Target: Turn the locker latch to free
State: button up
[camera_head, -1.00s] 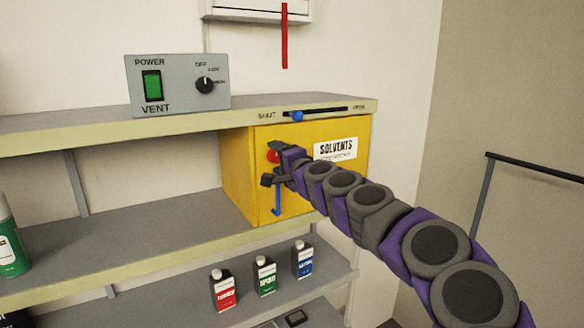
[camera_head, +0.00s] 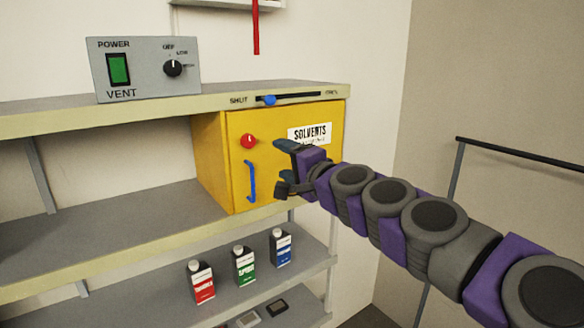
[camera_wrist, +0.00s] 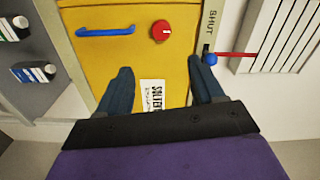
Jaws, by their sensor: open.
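The yellow solvents locker (camera_head: 222,160) sits on the shelf with its door shut. Its round red latch knob (camera_head: 248,141) is on the upper left of the door, above the blue vertical handle (camera_head: 251,181). In the wrist view the red knob (camera_wrist: 160,31) shows a small white mark, and the blue handle (camera_wrist: 105,32) lies beside it. My gripper (camera_head: 279,165) is open and empty, in front of the door to the right of the knob and handle. In the wrist view its two fingers (camera_wrist: 163,80) are spread, with the knob beyond their tips, apart from them.
A slider with a blue knob (camera_head: 268,100) marked SHUT runs along the shelf edge above the locker. A vent box (camera_head: 145,70) stands on the top shelf. Several bottles, including a red-labelled one (camera_head: 201,283), stand on the lower shelf. A dark rail (camera_head: 520,154) is at right.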

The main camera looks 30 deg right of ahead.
jog(key=shift+s, duration=0.95)
jog(key=s+a+f+n+g+y+b, duration=0.2)
jog(key=a+f+n+g+y+b, duration=0.4)
jog(key=a+f, duration=0.8)
jog(key=s+a+f+n+g+h+b, duration=0.1)
jog(key=s+a+f+n+g, duration=0.1)
jog(key=s+a+f+n, duration=0.25)
jog(key=s+a+f+n+g+b, duration=0.1)
jog(key=s+a+f+g+b, duration=0.15)
jog(key=a+f, duration=0.4)
jog(key=s+f+n+g+h+b, duration=0.25)
jog(key=s+f+g, duration=0.25)
jog(key=s+f, duration=0.75)
jog(key=s+d+f+n+g+h+b, duration=0.1)
jog(key=s+d+f+g+h+b, duration=0.2)
jog(key=s+f, duration=0.8)
jog(key=shift+s+d+n+g+b, duration=0.15)
jog(key=shift+d+n+g+b, duration=0.15)
jog(key=shift+d+g+b, duration=0.5)
